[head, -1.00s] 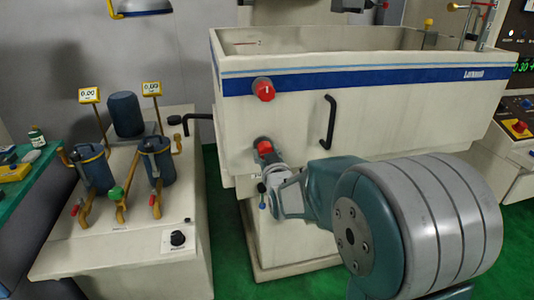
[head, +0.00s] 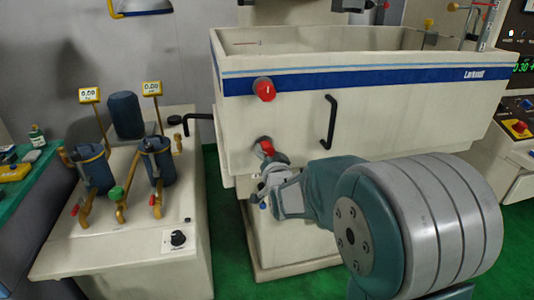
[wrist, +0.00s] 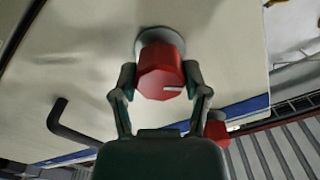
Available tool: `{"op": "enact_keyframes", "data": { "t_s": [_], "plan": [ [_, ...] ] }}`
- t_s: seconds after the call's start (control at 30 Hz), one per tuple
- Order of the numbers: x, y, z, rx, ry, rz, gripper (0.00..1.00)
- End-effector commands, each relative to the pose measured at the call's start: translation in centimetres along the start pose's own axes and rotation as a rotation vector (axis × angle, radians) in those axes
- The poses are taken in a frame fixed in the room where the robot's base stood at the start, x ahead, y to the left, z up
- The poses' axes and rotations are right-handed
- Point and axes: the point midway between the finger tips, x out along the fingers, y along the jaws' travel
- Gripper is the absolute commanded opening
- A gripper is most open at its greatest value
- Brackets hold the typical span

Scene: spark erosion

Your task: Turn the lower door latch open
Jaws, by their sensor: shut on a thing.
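The lower door latch (head: 267,147) is a red knob on a pale round base, low on the front of the cream tank. A short white mark on the knob's face lies nearly level in that view. The upper latch (head: 264,89), a similar red knob, is above it, and it also shows partly hidden in the wrist view (wrist: 217,130).
The tank door has a black bar handle (head: 329,121) right of the latches. A bench (head: 130,262) with blue canisters and brown valves stands to the left. A control panel (head: 518,126) is at the far right. Green floor shows between bench and tank.

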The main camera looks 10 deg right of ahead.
Motion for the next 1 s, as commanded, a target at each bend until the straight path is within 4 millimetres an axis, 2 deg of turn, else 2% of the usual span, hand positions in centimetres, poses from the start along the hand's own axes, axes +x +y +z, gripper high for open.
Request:
{"op": "enact_keyframes", "data": {
  "t_s": [0.6, 1.0],
  "plan": [
    [-0.03, 0.16, 0.38, 0.572, -0.008, 0.007, 0.12],
    [-0.05, 0.19, 0.44, 0.819, -0.009, 0.009, 0.12]
  ]
}}
